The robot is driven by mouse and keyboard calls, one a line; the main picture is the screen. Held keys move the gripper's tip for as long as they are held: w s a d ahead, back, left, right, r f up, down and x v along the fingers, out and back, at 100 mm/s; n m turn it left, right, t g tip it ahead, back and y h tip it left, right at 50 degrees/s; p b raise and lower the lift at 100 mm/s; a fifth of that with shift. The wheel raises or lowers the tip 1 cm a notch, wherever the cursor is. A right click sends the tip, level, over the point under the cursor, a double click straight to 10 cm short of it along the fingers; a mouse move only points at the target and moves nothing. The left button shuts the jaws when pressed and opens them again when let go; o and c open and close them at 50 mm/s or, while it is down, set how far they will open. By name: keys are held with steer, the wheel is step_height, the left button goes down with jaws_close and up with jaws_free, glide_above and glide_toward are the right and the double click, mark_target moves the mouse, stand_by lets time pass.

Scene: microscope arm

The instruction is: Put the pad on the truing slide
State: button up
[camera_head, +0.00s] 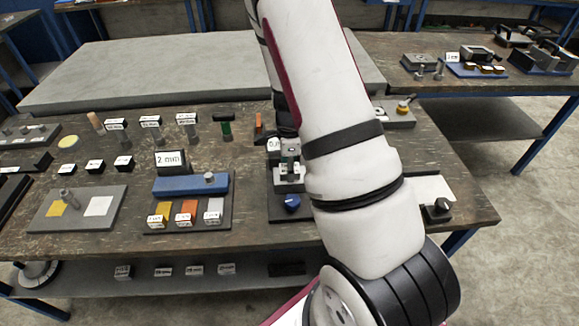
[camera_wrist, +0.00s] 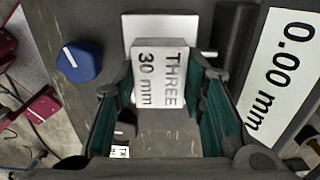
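In the wrist view a block (camera_wrist: 160,75) printed "THREE 30 mm" lies between the tips of my gripper (camera_wrist: 160,85). The teal-faced fingers stand apart with the block's sides close to both tips. I cannot tell whether they press on it. Yellow (camera_head: 158,213), orange (camera_head: 187,213) and white (camera_head: 214,212) pads with labels sit in a row on a dark tray. Behind them is a blue slide (camera_head: 185,186) with a knob and a "2 mm" sign (camera_head: 171,160). I cannot tell which is the truing slide.
A grey plate (camera_head: 104,224) with yellow and white squares lies at the left. A blue knob (camera_head: 292,202) is close to my arm; it also shows in the wrist view (camera_wrist: 80,62), opposite a "0.00 mm" sign (camera_wrist: 282,75). Labelled posts stand behind. Bare tabletop lies between the fixtures.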

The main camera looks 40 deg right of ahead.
steer(key=o, duration=0.4)
steer(key=shift+c, duration=0.2)
steer(key=shift+r, duration=0.1)
steer(key=s+a+r+n+t+y, duration=0.1)
steer(key=a+r+n, duration=0.2)
steer(key=r, duration=0.7)
steer(key=a+r+n, duration=0.3)
steer(key=a+r, duration=0.1)
steer(key=r, duration=0.6)
steer(key=s+a+r+n+t, duration=0.2)
steer(key=s+a+r+n, duration=0.4)
steer(key=s+r+n, duration=0.1)
steer(key=s+a+r+n+t+h, duration=0.1)
steer(key=s+a+r+n+t, duration=0.1)
steer(key=s+a+r+n, duration=0.3)
steer(key=s+r+n, duration=0.2)
steer(key=s+n, duration=0.2)
steer(key=n, duration=0.2)
steer(key=shift+s+a+n, duration=0.4)
